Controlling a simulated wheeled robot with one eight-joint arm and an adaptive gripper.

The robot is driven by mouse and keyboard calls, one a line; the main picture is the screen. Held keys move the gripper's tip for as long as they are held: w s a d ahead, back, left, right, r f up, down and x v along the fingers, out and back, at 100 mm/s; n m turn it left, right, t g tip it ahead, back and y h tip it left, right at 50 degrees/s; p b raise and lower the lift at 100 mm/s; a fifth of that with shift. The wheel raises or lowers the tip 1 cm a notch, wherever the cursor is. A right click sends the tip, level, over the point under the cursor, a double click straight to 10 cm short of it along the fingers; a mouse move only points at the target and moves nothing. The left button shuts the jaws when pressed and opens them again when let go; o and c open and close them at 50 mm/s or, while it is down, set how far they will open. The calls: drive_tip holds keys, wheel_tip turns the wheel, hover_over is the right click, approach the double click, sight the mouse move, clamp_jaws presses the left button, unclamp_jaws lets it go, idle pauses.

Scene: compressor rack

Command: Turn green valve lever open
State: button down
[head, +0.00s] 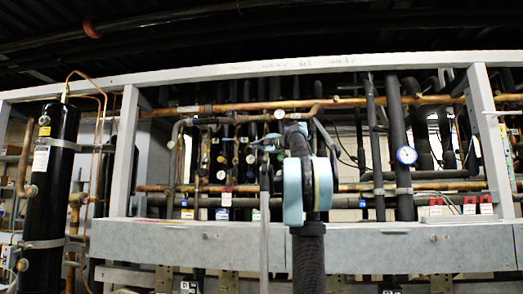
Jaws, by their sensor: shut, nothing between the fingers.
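My arm rises in front of the rack at the centre of the head view. My gripper (268,146) is small and partly hidden at the arm's upper end, in front of the pipes behind the frame. It is shut and empty. I cannot pick out the green valve lever for certain; small fittings and pipes crowd together around my gripper, and my arm hides part of that area. I cannot tell whether my gripper touches anything.
A grey frame with a wide lower beam (400,247) stands in front of the pipes. Copper pipes (420,101) and dark insulated pipes run behind it. A tall black cylinder (50,190) stands at left. Red-topped tags (469,205) hang at lower right.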

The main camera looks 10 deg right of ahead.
drive_tip(key=w+d, duration=0.2)
drive_tip(key=shift+w+d, duration=0.35)
drive_tip(key=shift+d, duration=0.05)
idle(0.4)
drive_tip(key=shift+d, duration=0.65)
drive_tip(key=shift+a+f, duration=0.1)
drive_tip(key=s+d, duration=0.1)
drive_tip(key=s, duration=0.8)
drive_tip(key=shift+s+d, duration=0.15)
drive_tip(key=shift+d, duration=0.2)
